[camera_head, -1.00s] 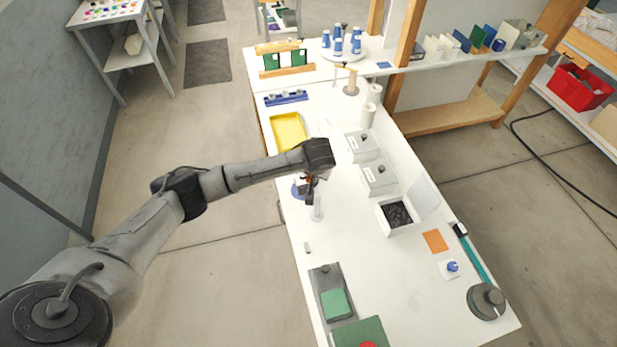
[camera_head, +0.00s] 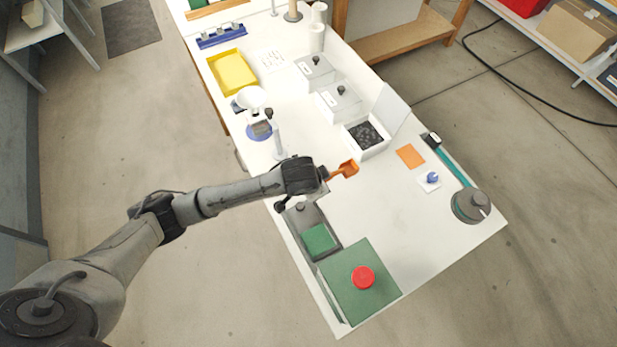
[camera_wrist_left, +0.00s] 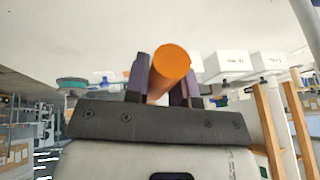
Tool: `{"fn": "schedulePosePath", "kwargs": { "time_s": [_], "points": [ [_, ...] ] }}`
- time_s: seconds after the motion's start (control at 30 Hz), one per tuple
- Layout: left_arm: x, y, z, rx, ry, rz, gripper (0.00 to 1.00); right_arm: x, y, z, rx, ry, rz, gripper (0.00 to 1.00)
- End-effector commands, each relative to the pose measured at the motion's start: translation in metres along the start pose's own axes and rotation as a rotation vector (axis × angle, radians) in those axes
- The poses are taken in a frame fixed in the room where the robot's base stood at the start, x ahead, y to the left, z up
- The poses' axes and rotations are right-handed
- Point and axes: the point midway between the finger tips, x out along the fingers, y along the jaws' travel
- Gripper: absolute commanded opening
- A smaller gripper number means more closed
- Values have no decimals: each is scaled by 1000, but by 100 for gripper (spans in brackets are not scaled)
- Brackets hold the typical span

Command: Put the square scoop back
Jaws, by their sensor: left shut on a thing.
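The orange scoop (camera_head: 347,169) is in my left gripper (camera_head: 324,174), above the white table near its front left part. Its square-looking head points right in the head view. In the left wrist view, the round end of its orange handle (camera_wrist_left: 172,62) sits between the two dark fingers of my left gripper (camera_wrist_left: 162,82), which are shut on it. A flat orange square (camera_head: 410,156) lies on the table to the right of the scoop, apart from it. My right gripper is not in view.
An open white box (camera_head: 376,149) with dark contents stands behind the scoop. Lidded grey boxes (camera_head: 338,97), a scale with a white bowl (camera_head: 251,99) and a yellow tray (camera_head: 232,72) are farther back. A green base with a red button (camera_head: 363,277) is in front.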

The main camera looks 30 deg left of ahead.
Motion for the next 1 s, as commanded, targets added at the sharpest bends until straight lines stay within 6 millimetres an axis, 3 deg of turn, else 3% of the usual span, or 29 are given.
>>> {"fn": "schedulePosePath", "kwargs": {
  "time_s": [0.17, 0.4, 0.6, 1.0],
  "points": [
    [15, -15, 22, 18, 3, 4, 0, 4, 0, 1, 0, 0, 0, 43],
    [40, -52, 58, 18, 3, 4, 0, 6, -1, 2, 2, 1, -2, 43],
    [55, -72, 77, 18, 5, 6, 0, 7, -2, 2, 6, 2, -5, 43],
    [70, -78, 89, 18, 6, 8, 0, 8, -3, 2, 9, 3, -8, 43]
  ]
}}
